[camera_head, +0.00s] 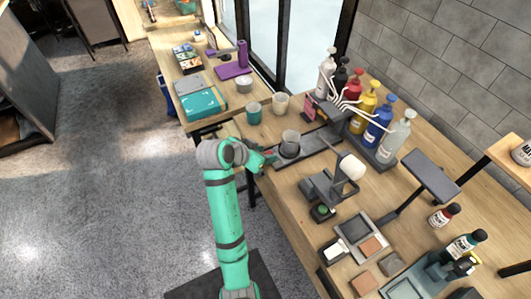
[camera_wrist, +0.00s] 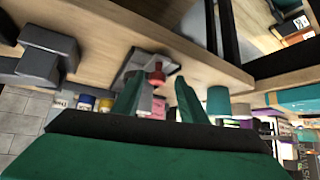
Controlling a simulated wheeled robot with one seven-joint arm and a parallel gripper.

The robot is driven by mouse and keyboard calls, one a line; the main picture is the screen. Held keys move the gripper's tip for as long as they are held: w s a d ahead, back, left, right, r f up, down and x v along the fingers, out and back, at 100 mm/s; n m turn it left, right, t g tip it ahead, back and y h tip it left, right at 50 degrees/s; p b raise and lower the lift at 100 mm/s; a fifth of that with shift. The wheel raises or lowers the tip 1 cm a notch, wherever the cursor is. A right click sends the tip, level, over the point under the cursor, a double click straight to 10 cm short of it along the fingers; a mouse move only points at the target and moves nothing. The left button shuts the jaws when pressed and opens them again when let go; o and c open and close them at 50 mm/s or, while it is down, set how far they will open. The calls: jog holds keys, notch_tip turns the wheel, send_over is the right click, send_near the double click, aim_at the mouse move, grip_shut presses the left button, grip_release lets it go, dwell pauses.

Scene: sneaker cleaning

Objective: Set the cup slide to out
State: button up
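The cup slide is a dark rail (camera_head: 322,139) on the bench, with a grey cup (camera_head: 290,138) at its left end, near the bench edge. In the wrist view a red knob (camera_wrist: 156,75) stands out in front of a grey plate at the bench edge. My gripper (camera_head: 266,158) is at that edge, just left of the cup. Its two green fingertips (camera_wrist: 158,88) are apart in the wrist view, with the red knob beyond and between them. I cannot tell whether they touch the knob.
Several pump bottles (camera_head: 367,99) with thin tubes stand behind the rail. A teal cup (camera_head: 254,113) and a cream cup (camera_head: 281,103) stand at the back left. A lamp-like white head (camera_head: 352,167) on a dark stand is to the right of the rail. Floor left of the bench is clear.

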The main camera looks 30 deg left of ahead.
jog(key=shift+d, duration=0.15)
jog(key=shift+s+r, duration=0.1)
jog(key=shift+r, duration=0.1)
jog(key=v, duration=1)
dwell(0.3)
